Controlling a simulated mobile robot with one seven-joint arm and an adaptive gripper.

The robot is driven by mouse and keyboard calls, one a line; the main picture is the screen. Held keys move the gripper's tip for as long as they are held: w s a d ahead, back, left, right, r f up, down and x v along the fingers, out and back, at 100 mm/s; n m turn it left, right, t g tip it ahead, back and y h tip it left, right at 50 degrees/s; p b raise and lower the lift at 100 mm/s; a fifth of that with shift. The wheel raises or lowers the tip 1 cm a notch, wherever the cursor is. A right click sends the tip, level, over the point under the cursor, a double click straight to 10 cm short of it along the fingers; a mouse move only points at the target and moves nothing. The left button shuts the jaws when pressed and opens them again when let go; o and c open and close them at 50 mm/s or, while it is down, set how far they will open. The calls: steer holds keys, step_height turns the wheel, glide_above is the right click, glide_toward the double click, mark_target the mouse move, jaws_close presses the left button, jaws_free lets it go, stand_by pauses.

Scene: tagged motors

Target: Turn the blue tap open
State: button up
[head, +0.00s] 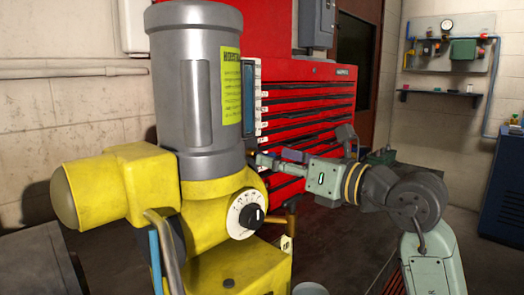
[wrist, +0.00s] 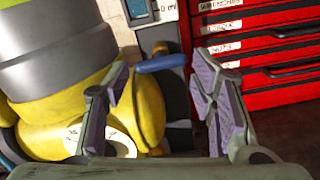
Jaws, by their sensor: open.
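The blue tap handle (wrist: 160,63) shows in the wrist view as a short, roughly level lever. It lies between my fingertips in the picture, against a dark grey upright, with a small brass-coloured part just above it. My gripper (wrist: 160,78) is open, its purple-padded fingers to the left and right of the handle. I cannot tell how far the handle is beyond the tips, and no contact is clear. In the head view my gripper (head: 272,158) reaches in from the right, close beside the grey and yellow motor (head: 197,95). I cannot make out the blue handle there.
The yellow motor body (wrist: 148,110) is close to my left finger. A gauge marked 0 ml (wrist: 140,10) stands above the tap. A red drawer cabinet (head: 310,110) is behind. A brass pipe (head: 291,218) stands below my gripper.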

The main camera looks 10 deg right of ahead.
steer(key=shift+p+x, duration=0.5)
steer(key=shift+x, duration=1.9)
steer(key=c, duration=0.8)
steer(key=shift+d+f, duration=0.1)
